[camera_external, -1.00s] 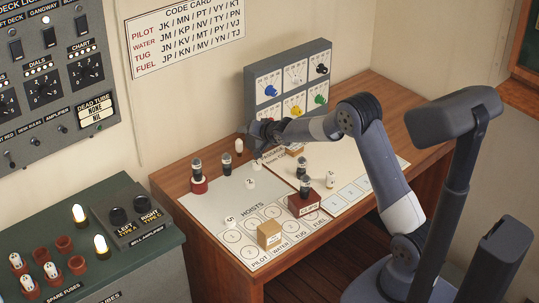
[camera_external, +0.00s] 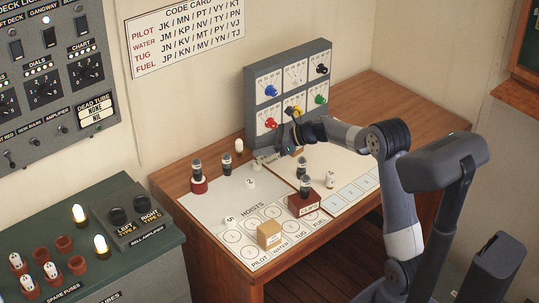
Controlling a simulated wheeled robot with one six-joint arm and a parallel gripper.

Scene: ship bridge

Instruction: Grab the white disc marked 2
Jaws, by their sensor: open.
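The white disc marked 2 (camera_external: 250,183) lies on the pale sheet on the wooden desk, left of the middle, with its number facing up. My gripper (camera_external: 267,156) is open and points down, a little behind and to the right of the disc. It appears apart from the disc, with nothing visible between its fingers. Another white disc, marked 5 (camera_external: 230,219), lies nearer the desk's front left. The exact height of my fingertips is hard to tell.
Dark-topped pegs (camera_external: 226,164) stand at the left, one in a red base (camera_external: 198,184). A grey dial panel (camera_external: 290,90) rises behind my gripper.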

